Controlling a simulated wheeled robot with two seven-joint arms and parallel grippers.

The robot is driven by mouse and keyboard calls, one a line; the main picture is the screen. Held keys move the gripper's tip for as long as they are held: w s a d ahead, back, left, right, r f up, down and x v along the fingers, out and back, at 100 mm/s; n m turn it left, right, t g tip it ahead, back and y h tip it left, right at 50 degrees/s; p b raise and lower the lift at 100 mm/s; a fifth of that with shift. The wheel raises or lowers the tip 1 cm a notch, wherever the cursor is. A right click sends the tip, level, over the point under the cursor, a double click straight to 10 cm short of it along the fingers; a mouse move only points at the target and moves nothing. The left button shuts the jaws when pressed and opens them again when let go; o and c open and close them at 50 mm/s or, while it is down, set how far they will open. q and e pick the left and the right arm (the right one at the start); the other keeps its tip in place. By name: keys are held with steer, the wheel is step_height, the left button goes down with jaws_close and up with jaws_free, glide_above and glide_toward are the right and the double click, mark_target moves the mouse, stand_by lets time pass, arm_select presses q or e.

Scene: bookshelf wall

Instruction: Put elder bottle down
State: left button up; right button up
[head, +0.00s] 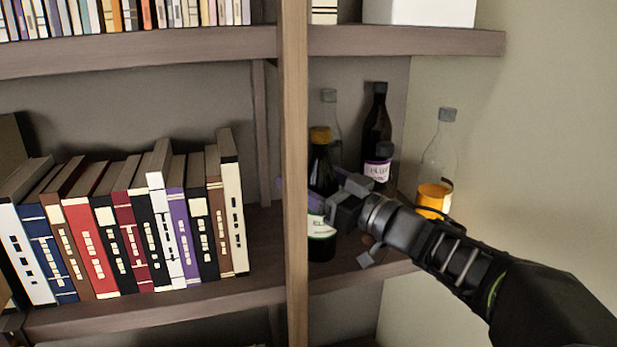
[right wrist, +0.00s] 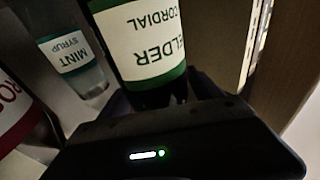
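The elder bottle (head: 321,247) is dark with an orange cap and a white-and-green label. It stands upright behind the wooden divider, its base at or just above the shelf board; I cannot tell whether it touches. My right gripper (head: 332,203) reaches in from the right and is shut on the bottle above its label. In the right wrist view the label of the elder bottle (right wrist: 155,45) reads upside down, and the bottle sits between the dark fingers (right wrist: 160,97). My left gripper is not in view.
A mint syrup bottle (right wrist: 75,55) is close by in the wrist view. The divider (head: 295,150) separates a row of books (head: 130,230).

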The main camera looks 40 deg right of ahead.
steer(key=shift+o, duration=0.3)
steer(key=shift+s+r, duration=0.1)
steer(key=b+v, duration=0.1)
steer(key=v, duration=1)
steer(key=shift+s, duration=0.4)
steer(key=shift+w+d, duration=0.1)
